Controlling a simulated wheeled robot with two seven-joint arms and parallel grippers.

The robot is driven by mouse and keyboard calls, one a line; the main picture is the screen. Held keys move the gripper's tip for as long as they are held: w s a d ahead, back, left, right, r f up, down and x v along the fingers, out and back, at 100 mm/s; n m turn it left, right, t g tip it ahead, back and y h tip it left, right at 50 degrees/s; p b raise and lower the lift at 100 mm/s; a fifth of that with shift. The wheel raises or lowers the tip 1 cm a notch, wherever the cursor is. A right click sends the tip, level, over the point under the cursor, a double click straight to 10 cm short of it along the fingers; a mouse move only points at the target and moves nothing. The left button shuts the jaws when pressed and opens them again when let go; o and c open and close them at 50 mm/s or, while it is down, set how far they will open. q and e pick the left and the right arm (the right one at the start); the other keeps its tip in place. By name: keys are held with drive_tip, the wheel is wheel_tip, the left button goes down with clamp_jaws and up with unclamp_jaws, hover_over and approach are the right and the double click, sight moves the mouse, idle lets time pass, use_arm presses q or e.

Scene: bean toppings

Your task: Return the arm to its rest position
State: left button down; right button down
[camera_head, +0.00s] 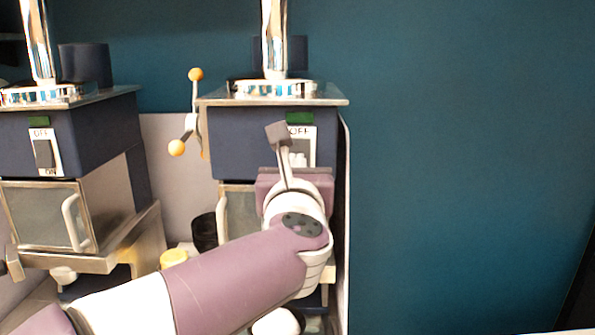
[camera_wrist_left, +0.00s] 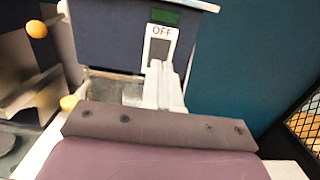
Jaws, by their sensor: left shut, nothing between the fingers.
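My left arm reaches in from the lower left of the head view. Its gripper (camera_head: 298,157) is shut and empty, in front of the switch panel (camera_head: 311,137) of the right-hand dark blue machine (camera_head: 237,131). In the left wrist view the shut white fingers (camera_wrist_left: 164,72) overlap the lower part of the dark switch (camera_wrist_left: 159,49), under the word OFF. I cannot tell whether the fingertips touch the switch. The machine's lower front is largely hidden behind my arm. My right gripper is not in view.
A similar machine (camera_head: 62,136) stands at the left, with an OFF switch and a handled glass door (camera_head: 45,213). A lever with orange knobs (camera_head: 196,75) projects between them. A yellow-topped item (camera_head: 174,257) sits below. The teal wall (camera_head: 460,150) at right is clear.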

use_arm(q)
drive_tip(key=s+d+f+m+g+h, duration=0.2)
drive_tip(key=s+d+f+m+h, duration=0.25)
drive_tip(key=m, duration=0.85)
wheel_tip(320, 180, down, 17)
drive_tip(key=s+d+m+g+h, duration=0.15)
drive_tip(key=m+g, duration=0.45)
drive_tip(key=m, duration=0.9)
drive_tip(key=s+a+f+m+g+y, duration=0.3)
drive_tip(key=s+a+f, duration=0.4)
drive_tip(key=a+f, duration=0.4)
drive_tip(key=s+a+f+m+g+y, duration=0.3)
drive_tip(key=s+a+f+m+g, duration=0.2)
drive_tip(key=s+a+f, duration=0.3)
drive_tip(key=a+f+g, duration=0.1)
drive_tip(key=a+f, duration=0.1)
drive_tip(key=a, duration=0.2)
drive_tip(key=shift+s+f, duration=0.25)
drive_tip(key=shift+f, duration=0.15)
